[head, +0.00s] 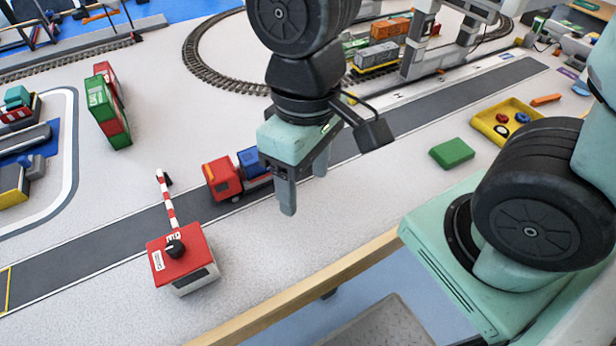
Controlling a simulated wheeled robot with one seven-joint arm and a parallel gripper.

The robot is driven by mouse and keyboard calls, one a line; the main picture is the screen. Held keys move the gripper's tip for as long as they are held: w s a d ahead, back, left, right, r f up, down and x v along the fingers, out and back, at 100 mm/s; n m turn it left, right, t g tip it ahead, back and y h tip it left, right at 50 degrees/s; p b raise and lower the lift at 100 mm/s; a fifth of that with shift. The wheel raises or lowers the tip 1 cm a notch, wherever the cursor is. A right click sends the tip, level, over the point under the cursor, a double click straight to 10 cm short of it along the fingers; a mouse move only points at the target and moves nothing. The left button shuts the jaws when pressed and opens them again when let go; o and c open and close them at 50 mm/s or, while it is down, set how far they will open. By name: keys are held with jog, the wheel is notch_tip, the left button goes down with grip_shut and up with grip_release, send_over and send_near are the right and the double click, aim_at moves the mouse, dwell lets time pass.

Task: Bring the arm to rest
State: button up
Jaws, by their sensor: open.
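My gripper (304,188) hangs in the middle of the head view, pointing down above the near part of the table. Its two fingers are apart and nothing shows between them. My arm reaches up and out of the top of the picture, clear of the toys as far as I can see. A red and blue toy truck (222,177) stands on the grey road (98,243), just left of my gripper. The gripper hides part of the truck's rear.
Red and green containers (107,112) stand at left. A green block (451,153) and a yellow tray (483,124) lie at right. Gantry legs (424,45) rise behind.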

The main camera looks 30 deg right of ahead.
jog(key=shift+s+a+r+n+t, duration=0.1)
jog(key=shift+s+r+n+t, duration=0.15)
jog(key=shift+s+n, duration=0.2)
jog(key=shift+s+a+r+n+t, duration=0.1)
jog(key=shift+s+r+n+t, duration=0.1)
jog(key=shift+s+n, duration=0.2)
notch_tip(320, 180, up, 4)
jog(key=p, duration=0.3)
jog(key=shift+f+p, duration=0.15)
jog(key=shift+p, duration=0.2)
dwell(0.9)
